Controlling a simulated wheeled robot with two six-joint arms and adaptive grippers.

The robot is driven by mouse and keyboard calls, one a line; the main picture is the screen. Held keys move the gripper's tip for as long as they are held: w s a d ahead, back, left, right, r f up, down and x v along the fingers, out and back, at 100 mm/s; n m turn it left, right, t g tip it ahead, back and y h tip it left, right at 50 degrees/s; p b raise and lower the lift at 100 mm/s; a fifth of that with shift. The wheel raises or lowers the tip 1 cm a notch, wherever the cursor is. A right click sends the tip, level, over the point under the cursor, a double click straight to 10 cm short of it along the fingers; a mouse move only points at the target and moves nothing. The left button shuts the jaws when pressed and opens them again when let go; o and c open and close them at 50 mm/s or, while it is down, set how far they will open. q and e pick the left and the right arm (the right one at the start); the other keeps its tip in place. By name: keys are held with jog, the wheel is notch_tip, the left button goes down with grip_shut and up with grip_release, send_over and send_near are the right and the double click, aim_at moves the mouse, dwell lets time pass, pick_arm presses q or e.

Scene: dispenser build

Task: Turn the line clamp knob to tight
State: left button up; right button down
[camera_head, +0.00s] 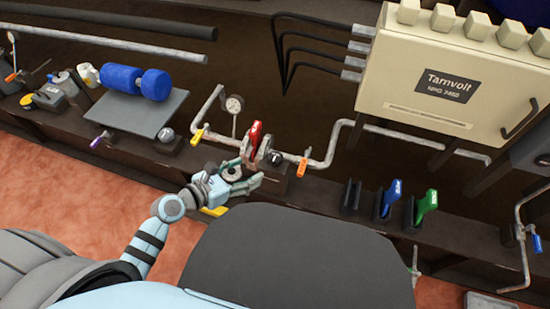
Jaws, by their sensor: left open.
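A metal pipe line runs along the dark bench in the middle of the head view, with a red upright handle (255,133) on a round flanged fitting. A small dark round knob (277,158) sits just right of the red handle; I cannot tell for sure which part is the line clamp knob. My left gripper (249,172) is open just in front of the fitting, below the red handle. Its fingers point up and right toward the fitting. I cannot tell whether they touch anything. My right gripper is not in view.
A pressure gauge (234,104) and a yellow valve handle (197,137) are left of the fitting. An orange handle (302,167) is close on the right. Blue (392,191) and green (428,202) handles stand in holders further right. A beige cabinet (450,65) stands behind.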

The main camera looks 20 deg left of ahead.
aim_at(273, 158)
pick_arm(q)
jog(key=b+x, duration=0.1)
jog(key=x, duration=0.2)
jog(key=b+x, duration=0.2)
jog(key=x, duration=0.2)
jog(key=b+x, duration=0.1)
jog(key=x, duration=0.2)
jog(key=shift+f+b, duration=0.35)
jog(key=shift+f, duration=0.05)
jog(key=shift+b+x, duration=0.35)
jog(key=shift+x, duration=0.6)
jog(key=shift+w+d+r, duration=0.1)
jog(key=shift+w+d, duration=0.15)
jog(key=shift+w, duration=0.05)
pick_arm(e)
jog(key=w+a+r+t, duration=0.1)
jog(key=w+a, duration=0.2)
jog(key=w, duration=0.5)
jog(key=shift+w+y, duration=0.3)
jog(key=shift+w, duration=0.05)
pick_arm(q)
jog(key=shift+c, duration=0.3)
jog(key=c, duration=1.1)
